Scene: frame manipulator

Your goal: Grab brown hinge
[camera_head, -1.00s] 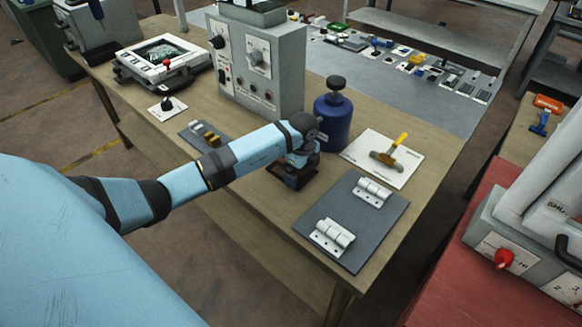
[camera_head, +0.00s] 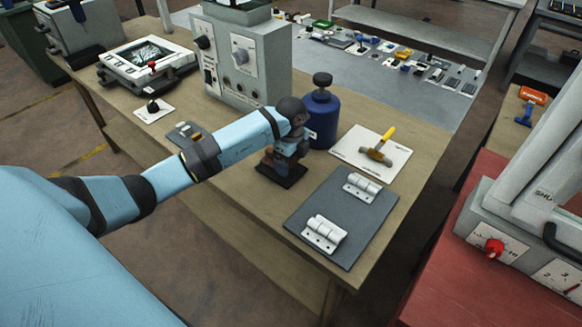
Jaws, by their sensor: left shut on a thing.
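My left arm reaches in from the left over the wooden table. Its gripper (camera_head: 280,158) points down over a small dark pad (camera_head: 283,178). It is shut on the brown hinge (camera_head: 268,160), of which only a small brown part shows beside the fingers. The wrist hides most of the hinge, and I cannot tell whether it is clear of the pad. Two white hinges lie apart on a grey plate to the right, a near one (camera_head: 325,231) and a far one (camera_head: 358,187). My right gripper is not in view.
A blue canister (camera_head: 322,122) stands close to the right of the wrist. A yellow-handled tool (camera_head: 379,150) lies on a white card. A grey control box (camera_head: 240,65) stands behind. Bare wood (camera_head: 250,215) shows in front of the pad.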

